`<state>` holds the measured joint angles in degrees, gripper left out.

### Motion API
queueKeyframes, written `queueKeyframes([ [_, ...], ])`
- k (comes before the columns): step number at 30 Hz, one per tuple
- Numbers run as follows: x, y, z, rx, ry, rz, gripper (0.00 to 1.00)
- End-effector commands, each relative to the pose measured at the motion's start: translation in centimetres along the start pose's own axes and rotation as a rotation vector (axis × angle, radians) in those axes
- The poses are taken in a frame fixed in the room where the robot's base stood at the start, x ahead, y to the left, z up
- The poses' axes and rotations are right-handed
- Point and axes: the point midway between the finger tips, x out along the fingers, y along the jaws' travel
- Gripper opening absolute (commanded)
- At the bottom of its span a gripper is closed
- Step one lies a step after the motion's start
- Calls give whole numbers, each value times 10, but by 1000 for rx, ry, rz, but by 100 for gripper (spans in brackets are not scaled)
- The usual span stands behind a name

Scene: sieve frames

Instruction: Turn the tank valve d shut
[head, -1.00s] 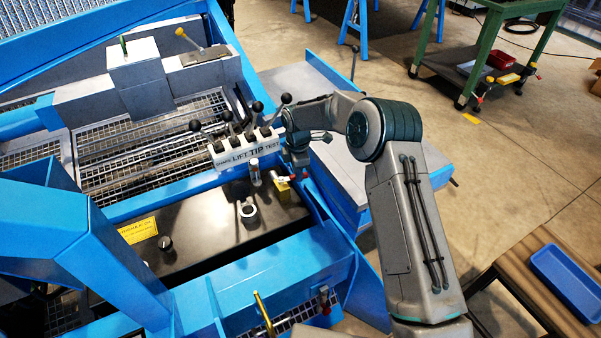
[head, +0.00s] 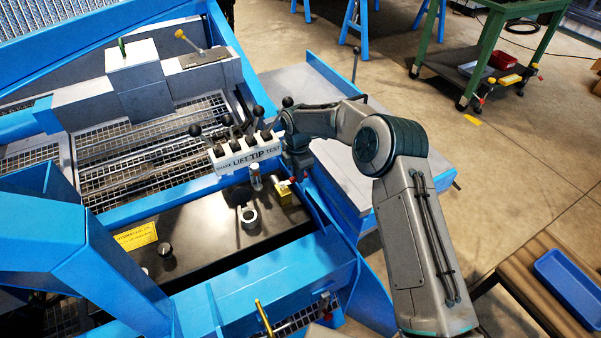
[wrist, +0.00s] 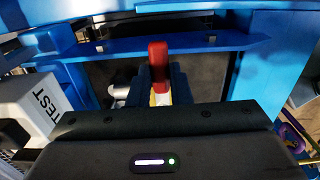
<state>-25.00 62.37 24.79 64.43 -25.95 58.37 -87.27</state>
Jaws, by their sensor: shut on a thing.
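The tank valve has a red handle (wrist: 158,62), seen in the wrist view standing lengthwise between my fingers, with a yellow and white part below it. My gripper (wrist: 160,86) is shut on this handle, one dark finger on each side. The rest of the valve is hidden by my gripper. No letter marking the valve can be read.
A white lever box (head: 247,156) marked LIFT, TIP and TEST, with several black-knobbed levers, stands close left of my gripper. A blue frame beam (head: 270,272) runs in front.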

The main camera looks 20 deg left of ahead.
Motion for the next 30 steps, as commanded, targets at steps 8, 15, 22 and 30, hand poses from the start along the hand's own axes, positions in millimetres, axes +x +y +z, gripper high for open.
queueKeyframes([
  [8,-1,0,0,0,1,3,40],
  [15,-5,0,2,4,1,3,40],
  [22,-44,0,3,5,-1,6,40],
  [30,-105,0,1,1,0,6,40],
])
